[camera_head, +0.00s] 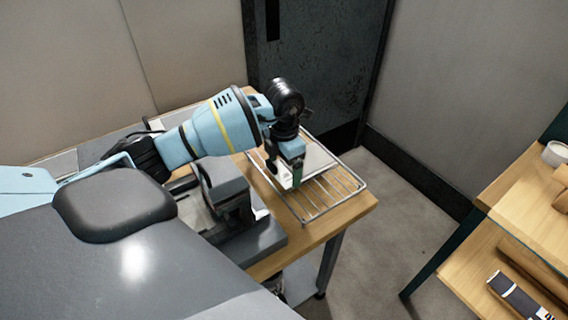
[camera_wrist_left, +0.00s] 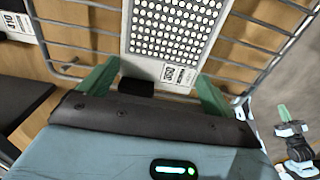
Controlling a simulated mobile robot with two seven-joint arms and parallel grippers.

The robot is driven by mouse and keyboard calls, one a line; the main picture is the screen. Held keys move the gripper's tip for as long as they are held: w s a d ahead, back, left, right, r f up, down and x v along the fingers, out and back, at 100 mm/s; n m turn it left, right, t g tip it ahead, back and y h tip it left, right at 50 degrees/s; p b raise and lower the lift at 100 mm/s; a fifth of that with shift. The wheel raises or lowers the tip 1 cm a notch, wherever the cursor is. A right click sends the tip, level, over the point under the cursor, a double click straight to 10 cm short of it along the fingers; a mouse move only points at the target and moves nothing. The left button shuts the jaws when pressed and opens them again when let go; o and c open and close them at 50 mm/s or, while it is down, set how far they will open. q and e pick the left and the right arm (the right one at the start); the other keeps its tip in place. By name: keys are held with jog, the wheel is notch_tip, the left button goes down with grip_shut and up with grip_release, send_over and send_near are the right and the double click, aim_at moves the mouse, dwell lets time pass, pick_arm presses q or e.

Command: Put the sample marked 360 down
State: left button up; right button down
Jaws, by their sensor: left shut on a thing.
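I cannot tell whether the sample touches the rack. What looks like my right gripper (camera_wrist_left: 287,122) shows small at the right, its jaws unclear.
The rack lies on a wooden table (camera_head: 346,211), near its right end. A piece labelled 410 (camera_wrist_left: 17,25) is at the upper left of the wrist view. A grey device (camera_head: 232,205) stands left of the rack. Another wooden table (camera_head: 535,205) is across a floor gap.

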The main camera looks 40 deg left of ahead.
pick_arm(q)
jog(key=o, duration=0.8)
jog(key=shift+r, duration=0.2)
notch_tip(320, 180, up, 12)
jog(key=shift+f, duration=0.1)
